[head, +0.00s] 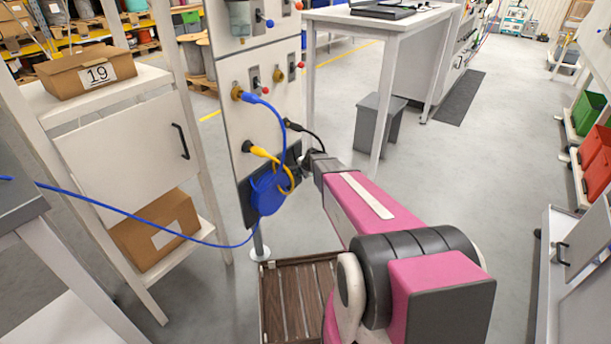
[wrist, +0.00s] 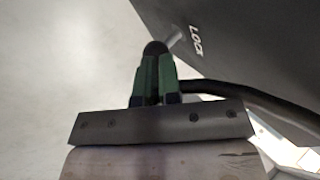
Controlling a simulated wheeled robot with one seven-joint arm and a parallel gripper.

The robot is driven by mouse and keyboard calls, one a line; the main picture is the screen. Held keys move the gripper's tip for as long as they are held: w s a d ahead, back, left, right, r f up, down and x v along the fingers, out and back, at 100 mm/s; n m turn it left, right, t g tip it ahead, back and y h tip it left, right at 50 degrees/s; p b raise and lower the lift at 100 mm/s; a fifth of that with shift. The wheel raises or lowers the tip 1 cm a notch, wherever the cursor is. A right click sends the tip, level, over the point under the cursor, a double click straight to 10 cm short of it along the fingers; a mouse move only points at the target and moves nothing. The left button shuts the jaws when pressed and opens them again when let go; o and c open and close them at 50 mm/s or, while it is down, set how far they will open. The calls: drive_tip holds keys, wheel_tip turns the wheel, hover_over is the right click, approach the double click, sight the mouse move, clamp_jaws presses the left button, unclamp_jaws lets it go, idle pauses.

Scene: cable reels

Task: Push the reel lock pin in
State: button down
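In the wrist view, the lock pin (wrist: 174,38) is a short pale metal shaft with a dark round knob (wrist: 155,48). It stands out from a dark panel (wrist: 245,50) marked "LOCK". My gripper (wrist: 157,62) has its green fingers side by side, shut, with the knob right at their tips. I cannot tell whether they touch it, and no gap wide enough for the knob shows between them. In the head view, the blue reel (head: 267,196) hangs on the board's dark lower plate (head: 246,211). My gripper (head: 308,160) is at that plate's right side, its fingers too small to make out; the pin is not discernible there.
Blue, yellow and black cables are plugged into the white board (head: 258,115). The blue cable (head: 150,222) trails left to a grey table. A slatted brown crate (head: 290,305) is on the floor below. A white cabinet (head: 125,145) stands left.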

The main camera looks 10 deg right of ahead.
drive_tip(key=shift+a, duration=0.1)
drive_tip(key=v, duration=1.4)
drive_tip(key=s+r+n+g+h, duration=0.1)
drive_tip(key=s+n+g, duration=0.2)
drive_tip(key=s, duration=1)
drive_tip(key=s+a+r+n+g+h, duration=0.1)
drive_tip(key=s+n+g+h, duration=0.1)
drive_tip(key=s+n, duration=0.7)
drive_tip(key=s+g, duration=0.1)
drive_tip(key=s, duration=0.3)
drive_tip(key=shift+s+r, duration=0.2)
drive_tip(key=shift+r, duration=0.1)
drive_tip(key=shift+a, duration=0.15)
